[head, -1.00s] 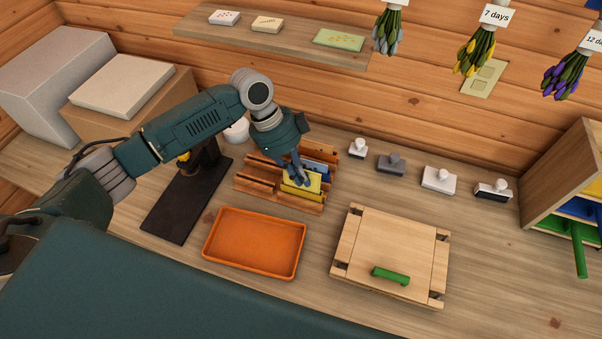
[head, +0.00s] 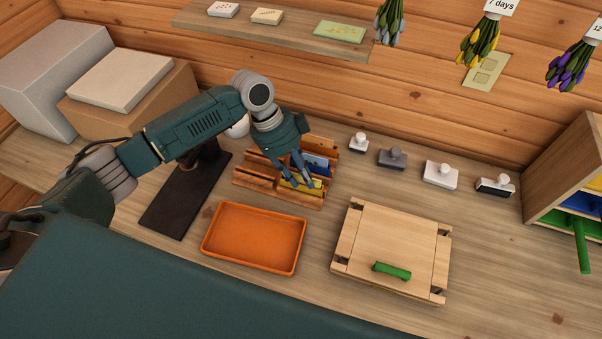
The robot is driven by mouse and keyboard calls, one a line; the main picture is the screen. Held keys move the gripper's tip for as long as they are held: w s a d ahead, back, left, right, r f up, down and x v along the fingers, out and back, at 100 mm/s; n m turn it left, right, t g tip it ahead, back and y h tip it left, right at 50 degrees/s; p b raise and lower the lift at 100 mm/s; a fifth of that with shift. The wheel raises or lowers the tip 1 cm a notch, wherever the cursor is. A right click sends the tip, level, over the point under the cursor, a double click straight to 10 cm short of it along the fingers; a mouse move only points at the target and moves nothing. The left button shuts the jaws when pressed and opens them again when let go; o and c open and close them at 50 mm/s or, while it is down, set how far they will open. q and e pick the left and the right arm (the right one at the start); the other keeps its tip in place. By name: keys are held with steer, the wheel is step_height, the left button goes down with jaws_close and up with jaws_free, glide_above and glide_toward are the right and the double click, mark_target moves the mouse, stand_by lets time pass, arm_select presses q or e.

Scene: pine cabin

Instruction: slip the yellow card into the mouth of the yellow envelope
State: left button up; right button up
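A yellow piece (head: 301,186) shows low in the front slot of the wooden rack (head: 262,182), at the middle of the head view. I cannot tell the yellow card and the yellow envelope apart here; they are small and partly behind the fingers. My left gripper (head: 306,183) points down at the yellow piece, its fingertips in front of it or touching it. Whether the fingers are open or shut on it is not clear. A blue piece (head: 318,164) stands in the rack just behind. My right gripper is not in view.
An orange tray (head: 254,238) lies in front of the rack. A wooden board with a green handle (head: 391,271) lies to the right. Several stamps, one of them white (head: 441,175), stand along the back. A dark stand (head: 185,200) is left of the rack.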

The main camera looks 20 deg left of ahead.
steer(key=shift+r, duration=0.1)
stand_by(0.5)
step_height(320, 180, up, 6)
steer(key=p, duration=0.6)
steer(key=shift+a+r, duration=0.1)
